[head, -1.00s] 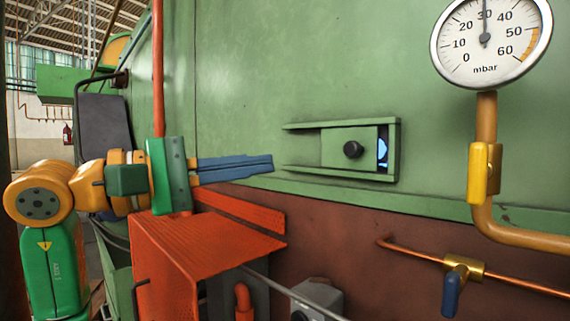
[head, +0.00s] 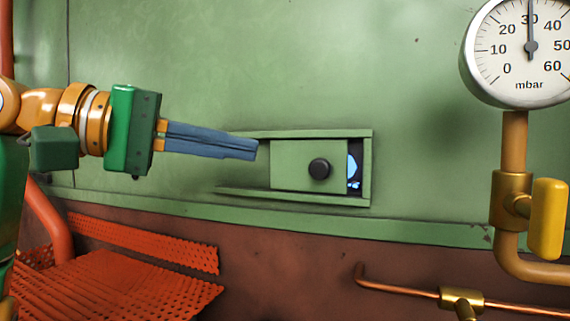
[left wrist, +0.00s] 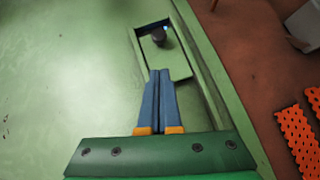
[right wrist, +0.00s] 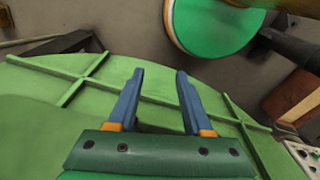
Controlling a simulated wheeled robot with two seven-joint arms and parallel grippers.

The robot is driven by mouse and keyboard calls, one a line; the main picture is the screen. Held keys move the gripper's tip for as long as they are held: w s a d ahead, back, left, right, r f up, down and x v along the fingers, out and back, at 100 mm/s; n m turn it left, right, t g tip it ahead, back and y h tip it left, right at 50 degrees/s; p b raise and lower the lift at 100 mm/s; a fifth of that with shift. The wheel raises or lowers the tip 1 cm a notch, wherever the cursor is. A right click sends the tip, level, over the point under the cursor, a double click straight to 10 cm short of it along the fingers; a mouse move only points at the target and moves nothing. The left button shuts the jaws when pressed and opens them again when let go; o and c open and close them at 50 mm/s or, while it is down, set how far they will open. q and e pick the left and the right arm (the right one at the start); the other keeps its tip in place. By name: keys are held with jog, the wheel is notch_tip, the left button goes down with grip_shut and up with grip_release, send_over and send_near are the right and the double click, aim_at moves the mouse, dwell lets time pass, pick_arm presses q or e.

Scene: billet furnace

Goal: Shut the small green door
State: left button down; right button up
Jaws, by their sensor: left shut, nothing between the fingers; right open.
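The small green door (head: 291,177) is a flat sliding plate with a round black knob (head: 320,169), set in a green rail frame (head: 368,165) on the green wall. A bright bluish gap (head: 354,172) shows to the right of the door. My left gripper (head: 256,150) is shut and empty, its blue fingertips just left of the door's left edge. In the left wrist view the fingertips (left wrist: 160,72) lie close to the near edge of the door (left wrist: 172,62); I cannot tell if they touch. My right gripper (right wrist: 160,75) is open and empty, away from the door.
A pressure gauge (head: 530,47) on an orange pipe with a yellow valve handle (head: 548,218) stands at the right. A copper pipe (head: 400,288) runs below. Orange perforated metal (head: 140,285) sits at lower left. The wall above the door is clear.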

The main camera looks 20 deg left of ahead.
aim_at(312, 163)
pick_arm(q)
jog(key=w+d, duration=0.1)
jog(key=w+f, duration=0.1)
jog(key=shift+w+d, duration=0.35)
jog(key=shift+w, duration=0.05)
jog(key=d, duration=0.2)
jog(key=shift+s+d+f+b, duration=0.25)
jog(key=shift+d+f+b, duration=0.1)
jog(key=shift+d+f, duration=0.05)
jog(key=shift+s+d, duration=0.1)
jog(key=shift+d, duration=1.25)
jog(key=shift+a, duration=0.15)
jog(key=shift+r+p, duration=0.1)
jog(key=shift+p, duration=0.2)
